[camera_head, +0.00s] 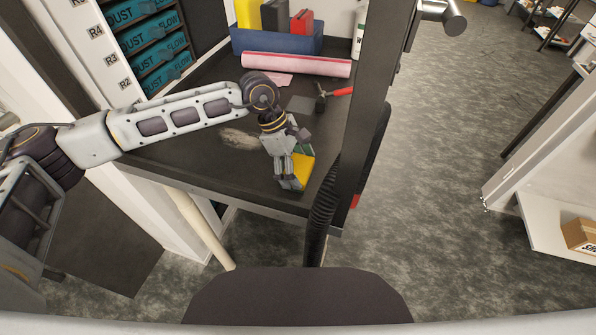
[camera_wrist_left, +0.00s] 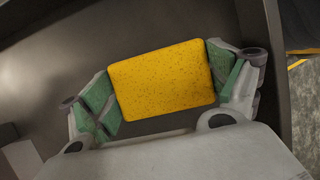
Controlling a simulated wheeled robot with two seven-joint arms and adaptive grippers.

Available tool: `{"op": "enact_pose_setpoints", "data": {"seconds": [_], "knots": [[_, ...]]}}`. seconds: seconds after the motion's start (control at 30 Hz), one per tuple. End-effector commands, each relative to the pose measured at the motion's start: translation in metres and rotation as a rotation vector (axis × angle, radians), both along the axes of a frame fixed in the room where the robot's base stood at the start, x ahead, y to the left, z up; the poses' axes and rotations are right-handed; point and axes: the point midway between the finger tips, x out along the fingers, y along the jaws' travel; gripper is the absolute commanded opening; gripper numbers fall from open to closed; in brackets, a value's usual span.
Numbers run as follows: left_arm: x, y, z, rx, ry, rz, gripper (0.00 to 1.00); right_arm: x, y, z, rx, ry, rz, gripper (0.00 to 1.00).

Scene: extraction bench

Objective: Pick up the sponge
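The yellow sponge (camera_wrist_left: 162,78) sits between the two green-padded fingers of my left gripper (camera_wrist_left: 163,85) in the left wrist view. The pads meet its left and right edges with no clear gap, so the gripper looks shut on it. In the head view my left gripper (camera_head: 293,168) points down near the front right corner of the dark bench, and part of the sponge (camera_head: 303,173) shows beside the fingers. I cannot tell whether the sponge touches the bench top. My right gripper is in neither view.
The bench (camera_head: 190,160) holds a red-handled tool (camera_head: 338,92), a pink roll (camera_head: 295,64) and a blue bin (camera_head: 275,41) farther back. A dark upright post (camera_head: 360,95) stands just right of the gripper. The bench top left of the gripper is mostly clear.

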Motion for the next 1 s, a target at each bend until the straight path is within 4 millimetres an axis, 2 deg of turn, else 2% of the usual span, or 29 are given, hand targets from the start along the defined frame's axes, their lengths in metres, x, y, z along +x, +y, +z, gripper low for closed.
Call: {"op": "enact_pose_setpoints", "data": {"seconds": [0.23,0.53,0.83,1.0], "knots": [[0.000,0.000,0.000,0.000,0.000,0.000,0.69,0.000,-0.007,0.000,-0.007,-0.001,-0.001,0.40],[0.000,0.000,0.009,0.000,-0.001,-0.001,0.69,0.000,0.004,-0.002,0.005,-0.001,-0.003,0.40],[0.000,0.000,0.046,0.000,-0.003,0.000,0.69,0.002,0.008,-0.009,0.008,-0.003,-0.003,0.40],[0.000,0.000,0.071,0.000,-0.003,-0.001,0.69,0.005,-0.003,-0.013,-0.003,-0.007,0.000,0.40]]}}
